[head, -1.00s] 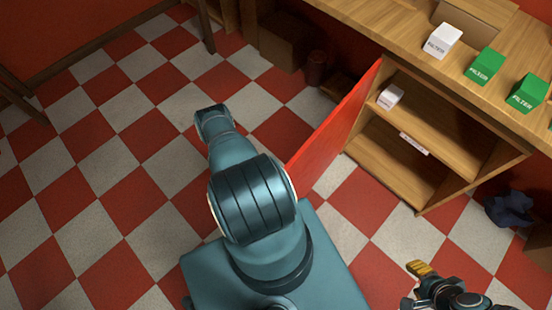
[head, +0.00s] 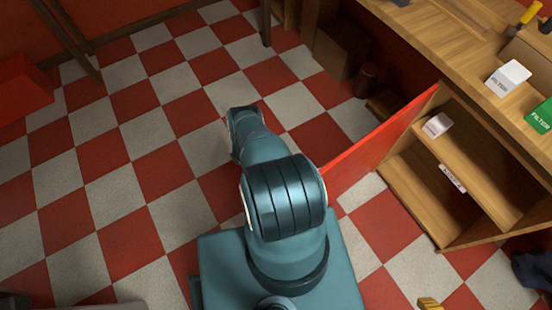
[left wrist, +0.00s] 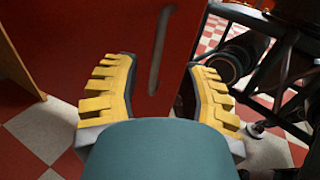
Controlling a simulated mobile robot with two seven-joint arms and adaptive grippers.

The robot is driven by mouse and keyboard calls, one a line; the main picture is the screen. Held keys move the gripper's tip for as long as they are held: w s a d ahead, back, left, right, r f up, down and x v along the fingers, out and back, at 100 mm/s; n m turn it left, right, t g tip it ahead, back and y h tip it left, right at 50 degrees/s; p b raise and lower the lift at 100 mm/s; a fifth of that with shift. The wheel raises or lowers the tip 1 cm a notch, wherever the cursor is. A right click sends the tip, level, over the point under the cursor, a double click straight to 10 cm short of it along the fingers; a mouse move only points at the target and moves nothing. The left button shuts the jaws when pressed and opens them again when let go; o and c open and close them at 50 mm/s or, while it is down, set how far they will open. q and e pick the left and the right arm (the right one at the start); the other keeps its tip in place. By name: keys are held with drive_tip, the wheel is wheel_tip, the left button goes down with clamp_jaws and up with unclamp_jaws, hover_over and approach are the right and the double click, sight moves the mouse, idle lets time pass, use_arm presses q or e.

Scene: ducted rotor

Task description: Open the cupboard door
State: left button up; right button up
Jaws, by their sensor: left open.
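The cupboard (head: 470,215) stands at the right in the head view. Its red door (head: 375,145) stands swung out, and the shelves inside show. In the left wrist view, the red door (left wrist: 95,50) fills the upper left and centre, with a dark upright handle (left wrist: 160,50). My left gripper (left wrist: 160,68) is open and empty. The handle shows between its yellow fingers, seemingly beyond the tips; contact cannot be seen. The left gripper is hidden in the head view. Only a yellow tip of my right gripper (head: 428,303) shows at the bottom edge.
A small white box (head: 437,125) sits on the upper shelf. White (head: 508,77) and green (head: 541,116) filter boxes stand on the worktop (head: 425,30). A brown box (head: 340,50) and dark red canister (head: 366,80) stand behind the door. The checkered floor at left is largely clear.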

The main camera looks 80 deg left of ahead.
use_arm(q)
drive_tip(key=shift+v, duration=1.75)
drive_tip(key=shift+d, duration=0.1)
